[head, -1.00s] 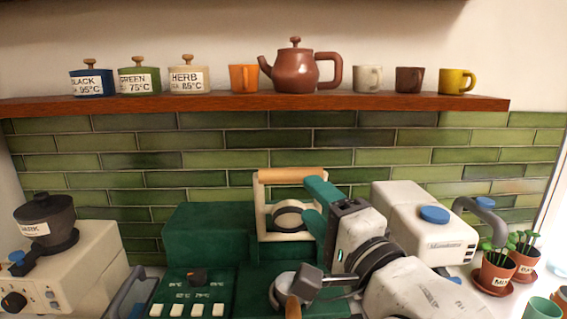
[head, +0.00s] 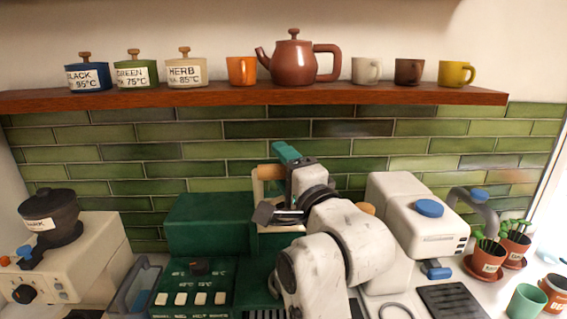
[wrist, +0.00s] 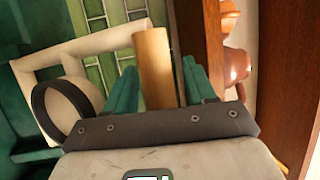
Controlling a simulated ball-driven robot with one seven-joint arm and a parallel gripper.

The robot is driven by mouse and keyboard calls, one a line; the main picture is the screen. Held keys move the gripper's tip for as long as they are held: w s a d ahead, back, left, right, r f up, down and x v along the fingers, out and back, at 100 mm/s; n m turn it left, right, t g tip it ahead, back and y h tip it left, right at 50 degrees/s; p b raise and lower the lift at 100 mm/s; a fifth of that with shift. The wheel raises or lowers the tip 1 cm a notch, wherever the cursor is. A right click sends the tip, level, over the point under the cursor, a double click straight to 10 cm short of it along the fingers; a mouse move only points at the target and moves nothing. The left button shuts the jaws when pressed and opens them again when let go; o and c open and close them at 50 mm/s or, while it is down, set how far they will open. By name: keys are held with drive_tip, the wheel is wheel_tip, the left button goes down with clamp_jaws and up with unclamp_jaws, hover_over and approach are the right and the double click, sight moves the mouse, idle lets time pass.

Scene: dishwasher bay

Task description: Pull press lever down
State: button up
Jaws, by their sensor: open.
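The press lever is a cream frame with a wooden handle bar (head: 268,172) across its top, on the green machine in the head view. My gripper (head: 285,152) is up at the handle, and my arm hides the right part of the lever. In the wrist view the wooden handle (wrist: 154,68) stands between the two teal fingers of my gripper (wrist: 158,66), with a gap visible on both sides. The jaws are open. The cream frame (wrist: 75,48) runs off to the left there, beside a dark-rimmed round part (wrist: 62,112).
A wooden shelf (head: 220,98) with a brown teapot (head: 294,62), cups and tea canisters runs above. A white machine (head: 405,215) stands right of my arm, and a grinder (head: 50,220) stands at left. Potted plants (head: 486,258) are at the right.

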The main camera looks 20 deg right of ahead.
clamp_jaws()
idle(0.5)
